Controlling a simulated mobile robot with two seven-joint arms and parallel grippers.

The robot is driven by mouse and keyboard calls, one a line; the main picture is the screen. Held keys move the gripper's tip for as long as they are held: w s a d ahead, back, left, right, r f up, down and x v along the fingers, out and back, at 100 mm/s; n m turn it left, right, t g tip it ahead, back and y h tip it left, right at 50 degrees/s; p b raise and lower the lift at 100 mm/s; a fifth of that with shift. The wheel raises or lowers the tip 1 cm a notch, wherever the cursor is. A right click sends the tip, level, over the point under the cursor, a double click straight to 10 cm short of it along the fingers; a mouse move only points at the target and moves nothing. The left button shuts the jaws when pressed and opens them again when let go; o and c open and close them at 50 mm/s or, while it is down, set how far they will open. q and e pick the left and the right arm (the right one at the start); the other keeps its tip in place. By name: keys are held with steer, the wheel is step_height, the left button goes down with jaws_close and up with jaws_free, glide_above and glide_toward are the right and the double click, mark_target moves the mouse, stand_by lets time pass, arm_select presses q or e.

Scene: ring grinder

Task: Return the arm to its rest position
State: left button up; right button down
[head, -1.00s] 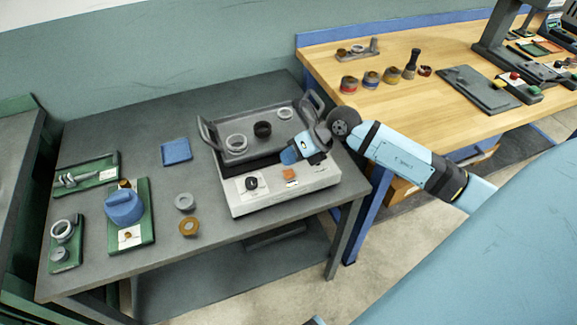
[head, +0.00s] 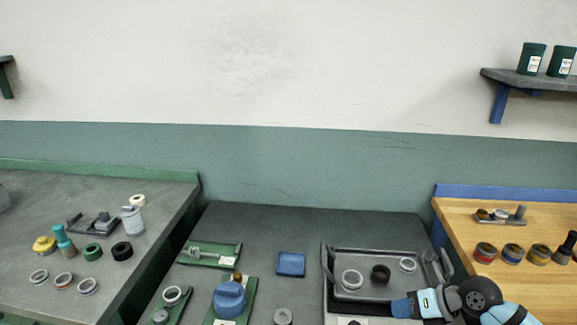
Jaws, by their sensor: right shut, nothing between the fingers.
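My right arm comes in at the lower right of the head view. Its gripper (head: 402,308) is shut and empty, over the front right part of the grinder's grey tray (head: 345,262). The tray holds two pale rings, one (head: 351,280) at its left and one (head: 407,265) at its back right, and a black ring (head: 380,274) between them. I cannot tell whether the gripper touches the machine. The picture's lower edge cuts off the machine's front. My left gripper is not in view.
A blue dish (head: 291,264), a green board with a blue domed part (head: 229,299) and a grey ring (head: 283,317) lie left of the machine. The left bench (head: 130,262) holds several rings and pots. The wooden bench (head: 480,220) stands at right, a wall shelf (head: 530,80) above.

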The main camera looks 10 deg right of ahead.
steer(key=s+a+r+m+t+y+p, duration=0.45)
steer(key=a+m+t, duration=0.45)
steer(key=m, duration=0.6)
arm_select(q)
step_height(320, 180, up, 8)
steer(key=p, duration=0.4)
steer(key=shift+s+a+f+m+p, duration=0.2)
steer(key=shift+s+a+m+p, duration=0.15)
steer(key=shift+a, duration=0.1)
arm_select(e)
steer(key=s+a+f+m+g+h, duration=0.1)
steer(key=s+f+m+g+h, duration=0.2)
steer(key=s+f+m+h, duration=0.6)
steer(key=s+f+m, duration=0.4)
steer(key=m, duration=0.6)
steer(key=shift+s+a+g, duration=0.3)
steer(key=shift+a+g, duration=0.1)
steer(key=shift+h, duration=0.25)
